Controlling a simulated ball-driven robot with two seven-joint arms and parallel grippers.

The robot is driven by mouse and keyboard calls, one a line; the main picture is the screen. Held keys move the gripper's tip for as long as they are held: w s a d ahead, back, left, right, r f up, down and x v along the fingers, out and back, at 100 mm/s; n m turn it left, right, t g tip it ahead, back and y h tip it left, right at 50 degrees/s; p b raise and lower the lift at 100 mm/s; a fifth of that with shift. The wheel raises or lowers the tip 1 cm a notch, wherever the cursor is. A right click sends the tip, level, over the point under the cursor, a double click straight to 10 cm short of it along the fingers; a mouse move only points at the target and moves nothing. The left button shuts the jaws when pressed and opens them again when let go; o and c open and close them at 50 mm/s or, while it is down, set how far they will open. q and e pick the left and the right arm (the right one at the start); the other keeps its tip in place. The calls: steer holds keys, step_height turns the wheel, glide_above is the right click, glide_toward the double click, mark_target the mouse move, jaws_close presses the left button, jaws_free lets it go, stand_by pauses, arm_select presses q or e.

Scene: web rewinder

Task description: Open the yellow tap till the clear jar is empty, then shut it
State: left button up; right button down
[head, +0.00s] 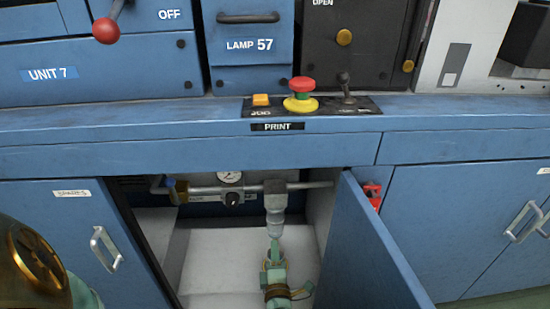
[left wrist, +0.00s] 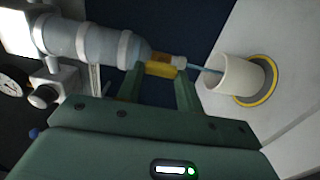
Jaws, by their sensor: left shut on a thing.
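The clear jar (head: 275,208) hangs below a pipe fitting inside the open cupboard in the head view. In the left wrist view the jar (left wrist: 95,42) lies sideways in the picture, and its liquid level cannot be made out. The yellow tap (left wrist: 161,66) is at its lower end. My left gripper (head: 274,247) reaches up to it from below. In the left wrist view the gripper's fingers (left wrist: 160,80) are shut on the tap. A thin bluish stream (left wrist: 204,70) runs from the tap's spout into a white cup (left wrist: 242,75). My right gripper is not in view.
An open blue door (head: 375,250) stands to the right of the cupboard opening. The cup stands on a yellow-ringed disc (left wrist: 270,84). A counter edge (head: 190,155) overhangs the opening.

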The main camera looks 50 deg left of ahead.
arm_select(q)
steer(key=shift+s+d+f, duration=0.1)
steer(key=shift+f, duration=0.1)
steer(key=o, duration=1)
steer(key=shift+r, duration=0.1)
steer(key=p+v, duration=0.2)
steer(key=v, duration=1.4)
steer(key=shift+d+p, duration=0.15)
steer(key=shift+p, duration=0.25)
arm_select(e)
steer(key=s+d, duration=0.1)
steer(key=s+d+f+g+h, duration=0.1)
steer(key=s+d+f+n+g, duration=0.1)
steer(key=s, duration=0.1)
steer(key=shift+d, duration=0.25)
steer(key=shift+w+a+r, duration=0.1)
